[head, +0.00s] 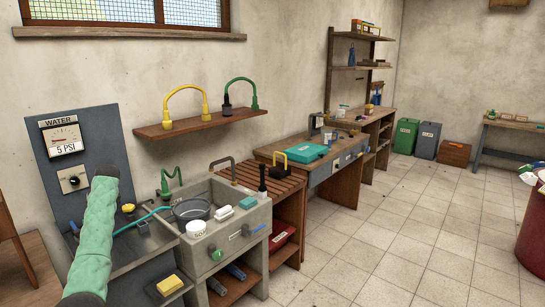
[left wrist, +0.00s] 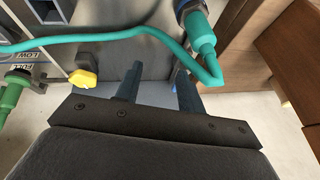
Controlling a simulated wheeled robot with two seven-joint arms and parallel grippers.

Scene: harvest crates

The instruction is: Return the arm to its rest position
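My left arm in its green sleeve (head: 95,235) reaches in from the lower left of the head view, in front of the grey water panel (head: 85,140). In the left wrist view, my left gripper (left wrist: 157,72) has its two dark fingers well apart, with nothing held between them. A teal hose (left wrist: 150,32) runs just beyond the fingertips and bends down at the right, near a teal fitting (left wrist: 200,32). A yellow knob (left wrist: 83,79) is left of the fingers. I cannot make out the left gripper clearly in the head view. My right gripper is not in view.
A shelf (head: 200,122) hangs above. Benches (head: 335,170) line the wall.

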